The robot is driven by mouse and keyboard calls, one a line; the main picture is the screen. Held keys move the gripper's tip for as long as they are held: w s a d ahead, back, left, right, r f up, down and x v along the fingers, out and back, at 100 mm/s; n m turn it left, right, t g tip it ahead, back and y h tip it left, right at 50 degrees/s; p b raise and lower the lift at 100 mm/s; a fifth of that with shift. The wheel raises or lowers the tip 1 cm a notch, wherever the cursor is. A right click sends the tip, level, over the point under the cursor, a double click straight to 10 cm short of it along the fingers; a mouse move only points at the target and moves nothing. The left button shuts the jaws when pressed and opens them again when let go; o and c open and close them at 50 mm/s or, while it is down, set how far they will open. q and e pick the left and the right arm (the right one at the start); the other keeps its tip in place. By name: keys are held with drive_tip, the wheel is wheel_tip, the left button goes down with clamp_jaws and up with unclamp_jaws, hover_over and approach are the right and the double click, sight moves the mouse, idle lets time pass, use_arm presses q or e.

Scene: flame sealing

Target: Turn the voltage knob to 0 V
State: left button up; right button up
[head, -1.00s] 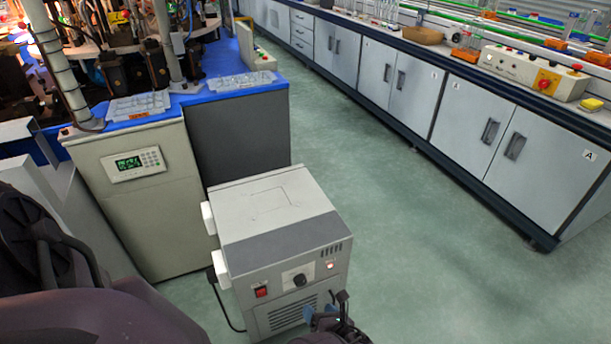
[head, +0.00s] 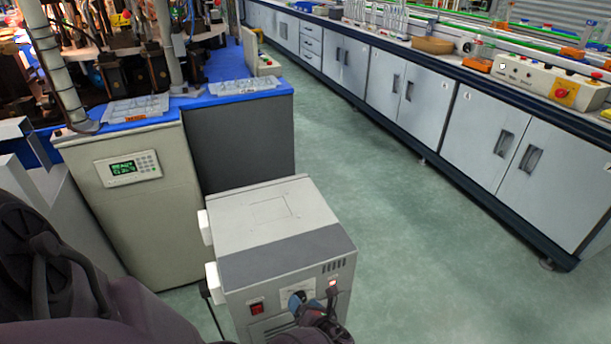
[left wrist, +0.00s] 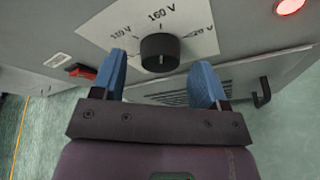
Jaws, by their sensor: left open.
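The grey box-shaped power unit (head: 272,240) stands on the floor, its control panel facing the front. The round black voltage knob (left wrist: 160,52) shows in the left wrist view on a white dial plate (left wrist: 110,32). "160 V" stands above the knob, a label like "110 V" to the left, and a partly unclear one to the right. A small pale mark shows low on the knob's face. My left gripper (left wrist: 161,70) is open, its blue fingers on either side of the knob, not closed on it. In the head view my left gripper (head: 313,300) covers most of the knob. My right gripper is not in view.
A red switch (head: 257,307) is left of the dial and a lit red lamp (head: 332,282) is to the right. A beige cabinet (head: 140,215) with a green display stands behind left. Lab cupboards (head: 420,100) line the right. The green floor between is clear.

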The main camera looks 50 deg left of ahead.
use_arm(q)
drive_tip(key=shift+w+a+f, duration=0.1)
drive_tip(key=shift+w+a, duration=0.05)
drive_tip(key=shift+a, duration=0.25)
drive_tip(key=c, duration=0.9)
